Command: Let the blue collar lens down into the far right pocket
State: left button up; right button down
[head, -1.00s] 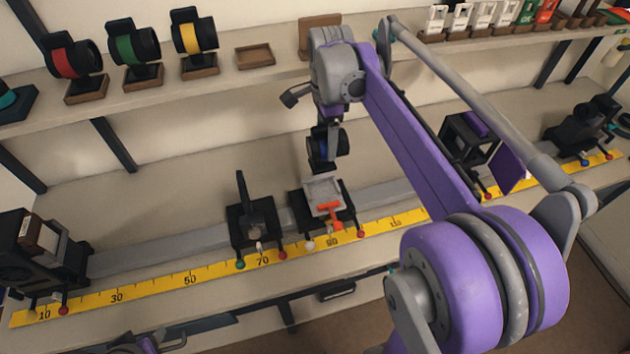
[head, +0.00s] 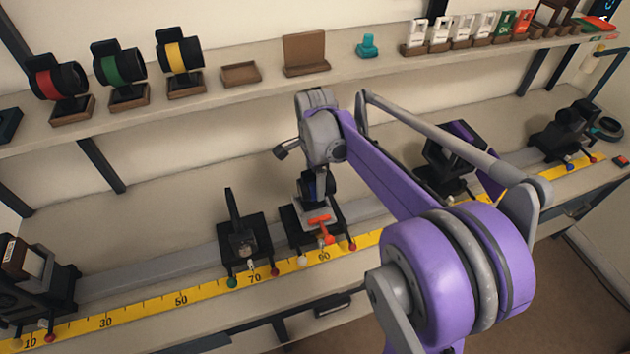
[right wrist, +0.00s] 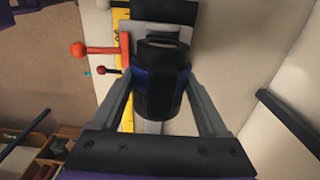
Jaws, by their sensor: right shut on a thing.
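The blue collar lens (head: 330,187) is a black barrel with a dark blue band; it also shows in the right wrist view (right wrist: 161,90), between both fingers. My right gripper (head: 318,184) is shut on it and points down over the rail holder (head: 300,222) with the orange-red clamp. The lens is just above or at this holder's light plate (head: 318,213); I cannot tell whether they touch. On the shelf, an empty shallow wooden tray (head: 241,74) sits right of the yellow-banded lens (head: 180,50). My left gripper is out of view.
Red-banded (head: 58,82) and green-banded (head: 119,66) lenses stand on the shelf. A wooden stand with an upright back (head: 305,54) is right of the tray. A second holder (head: 244,243) stands close left on the rail. My purple right arm covers part of the bench.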

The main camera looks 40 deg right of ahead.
jog(key=shift+f, duration=0.15)
jog(key=shift+f, duration=0.15)
grip_release()
